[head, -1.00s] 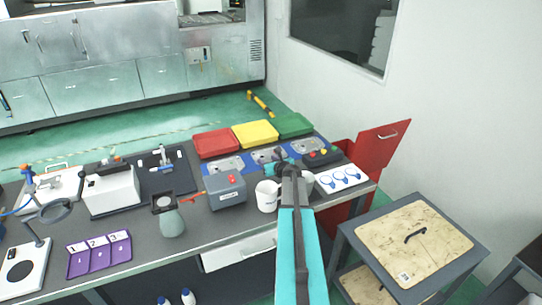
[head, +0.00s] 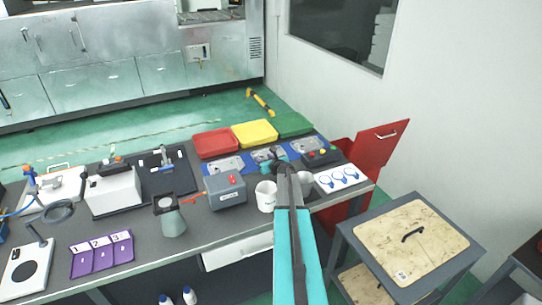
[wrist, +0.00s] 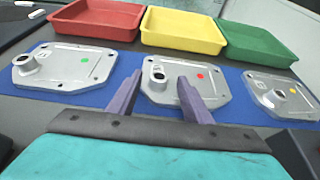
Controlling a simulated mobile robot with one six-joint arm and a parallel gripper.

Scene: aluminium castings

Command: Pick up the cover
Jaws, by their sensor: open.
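Three flat grey metal covers lie in a row on a blue mat (wrist: 125,101) in the wrist view. I cannot tell the height gap. In the head view my gripper (head: 274,166) hides part of the middle cover.
Red (wrist: 98,18), yellow (wrist: 183,30) and green (wrist: 258,43) trays stand behind the mat. In the head view, a white mug (head: 266,196) and a grey box with a red button (head: 225,190) stand near the arm. A button box (head: 321,158) is to the right.

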